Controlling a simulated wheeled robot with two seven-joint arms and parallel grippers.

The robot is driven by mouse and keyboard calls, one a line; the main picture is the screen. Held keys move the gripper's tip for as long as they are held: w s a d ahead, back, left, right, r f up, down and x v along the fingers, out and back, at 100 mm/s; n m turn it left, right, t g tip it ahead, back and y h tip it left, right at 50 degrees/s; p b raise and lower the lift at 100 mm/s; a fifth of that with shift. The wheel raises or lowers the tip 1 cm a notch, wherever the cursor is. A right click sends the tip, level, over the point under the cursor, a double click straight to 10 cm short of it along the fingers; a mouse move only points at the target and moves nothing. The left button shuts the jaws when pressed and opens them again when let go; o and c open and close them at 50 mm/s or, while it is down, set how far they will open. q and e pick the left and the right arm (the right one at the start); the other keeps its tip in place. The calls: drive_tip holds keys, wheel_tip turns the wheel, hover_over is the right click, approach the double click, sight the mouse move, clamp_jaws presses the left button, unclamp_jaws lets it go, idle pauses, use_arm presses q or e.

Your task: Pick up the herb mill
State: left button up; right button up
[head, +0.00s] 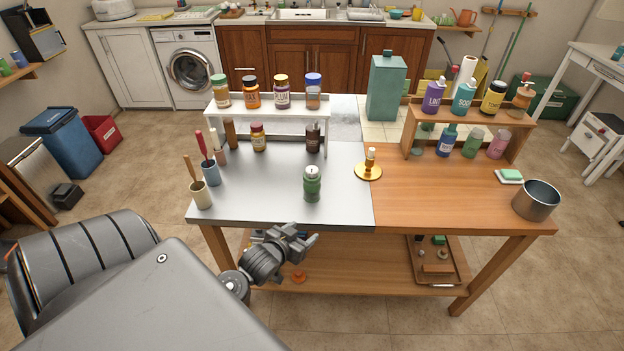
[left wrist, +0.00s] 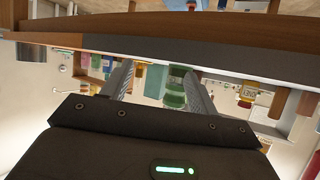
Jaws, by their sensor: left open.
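The herb mill appears to be the green jar with a pale grey-green top (head: 312,184), standing upright on the grey metal half of the table near its front edge. My left gripper (head: 303,237) is open and empty, in front of the table edge and below the mill in the head view, apart from it. In the left wrist view, which looks upside down, a green object (left wrist: 175,92), likely the mill, shows between the two fingers (left wrist: 160,85), beyond the table edge. My right gripper is not in view.
Utensil cups (head: 201,194) stand at the table's left. A white shelf (head: 265,112) with several jars is behind the mill. A brass candle holder (head: 368,171) stands to its right, a pot (head: 536,200) at the far right. The metal surface around the mill is clear.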

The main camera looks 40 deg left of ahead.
sight(315, 169)
use_arm(q)
drive_tip(key=w+a+r+t, duration=0.1)
drive_tip(key=w+a+r, duration=0.1)
drive_tip(key=w, duration=0.1)
drive_tip(key=w+a+r+t, duration=0.2)
drive_tip(key=w+a+r, duration=0.1)
drive_tip(key=w, duration=0.1)
drive_tip(key=w+a+r+t+p, duration=0.1)
drive_tip(key=w+a+r+t, duration=0.1)
drive_tip(key=w+a, duration=0.1)
drive_tip(key=shift+w+r+n+y, duration=0.3)
drive_tip(key=shift+w+r+y, duration=0.1)
drive_tip(key=shift+w, duration=0.35)
drive_tip(key=shift+w+r, duration=0.1)
drive_tip(key=shift+r, duration=0.05)
drive_tip(key=w, duration=0.1)
drive_tip(key=w+p, duration=0.1)
drive_tip(key=w, duration=0.1)
drive_tip(key=w+p, duration=0.1)
drive_tip(key=shift+w+a+r, duration=0.15)
drive_tip(key=shift+w+a, duration=0.1)
drive_tip(key=shift+w, duration=0.25)
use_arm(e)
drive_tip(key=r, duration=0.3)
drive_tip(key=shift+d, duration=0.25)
use_arm(q)
drive_tip(key=shift+c, duration=0.2)
drive_tip(key=c, duration=1.2)
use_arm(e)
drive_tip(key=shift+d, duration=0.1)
